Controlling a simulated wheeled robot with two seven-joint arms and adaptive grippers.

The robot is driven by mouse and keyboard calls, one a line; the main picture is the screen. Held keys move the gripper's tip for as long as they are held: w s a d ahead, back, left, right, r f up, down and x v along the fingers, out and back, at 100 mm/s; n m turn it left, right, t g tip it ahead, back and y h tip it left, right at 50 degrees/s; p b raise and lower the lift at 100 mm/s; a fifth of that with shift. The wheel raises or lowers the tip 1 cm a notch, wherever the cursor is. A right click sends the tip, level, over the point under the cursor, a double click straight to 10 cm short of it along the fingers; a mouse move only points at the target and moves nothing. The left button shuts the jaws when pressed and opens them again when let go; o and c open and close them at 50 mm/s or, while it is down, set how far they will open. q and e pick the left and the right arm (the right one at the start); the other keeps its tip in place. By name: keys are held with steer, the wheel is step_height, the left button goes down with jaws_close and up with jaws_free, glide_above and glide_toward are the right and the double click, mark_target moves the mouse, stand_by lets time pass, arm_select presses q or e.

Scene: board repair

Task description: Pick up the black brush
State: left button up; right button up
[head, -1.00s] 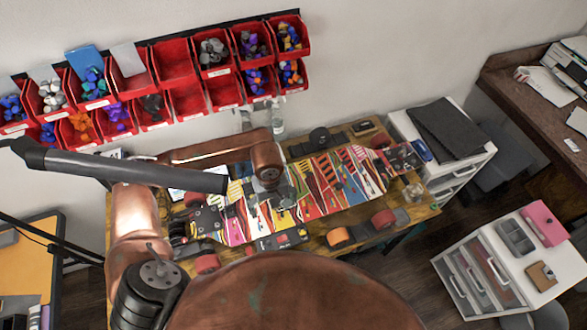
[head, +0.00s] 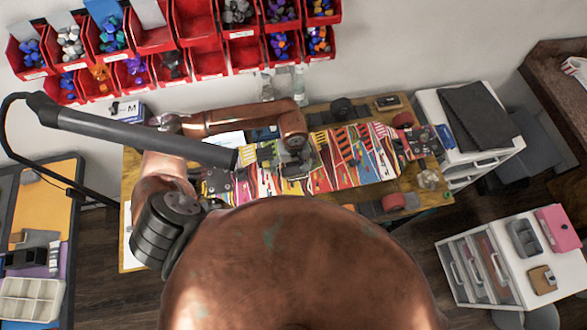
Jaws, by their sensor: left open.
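My left arm comes in from the left over the wooden workbench. My left gripper (head: 296,165) is open and hangs above the colourful printed boards (head: 345,157), near the middle of the bench. The gripper is small and dark in the head view, and nothing shows held in it. I cannot make out the black brush for sure; it may be hidden behind my arm or my own brown body at the bottom. My right gripper is not in view.
Red bins (head: 201,62) with small parts hang on the wall behind the workbench (head: 132,205). A black lamp arm (head: 140,137) crosses over the bench's left side. A white drawer cabinet (head: 455,125) stands at its right end. A second cabinet (head: 480,277) stands front right.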

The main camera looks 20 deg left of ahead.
arm_select(q)
steer(key=shift+s, duration=0.3)
steer(key=shift+w+f, duration=0.1)
steer(key=shift+w, duration=0.15)
steer(key=shift+c, duration=1)
steer(key=shift+s, duration=0.15)
steer(key=c, duration=1)
steer(key=shift+c, duration=0.4)
steer(key=shift+r+b, duration=0.35)
steer(key=shift+r, duration=0.25)
steer(key=s+d+r+b, duration=0.3)
steer(key=s+d+r, duration=0.5)
steer(key=d+r, duration=0.3)
steer(key=shift+s+r+b, duration=0.35)
steer(key=shift+r, duration=0.15)
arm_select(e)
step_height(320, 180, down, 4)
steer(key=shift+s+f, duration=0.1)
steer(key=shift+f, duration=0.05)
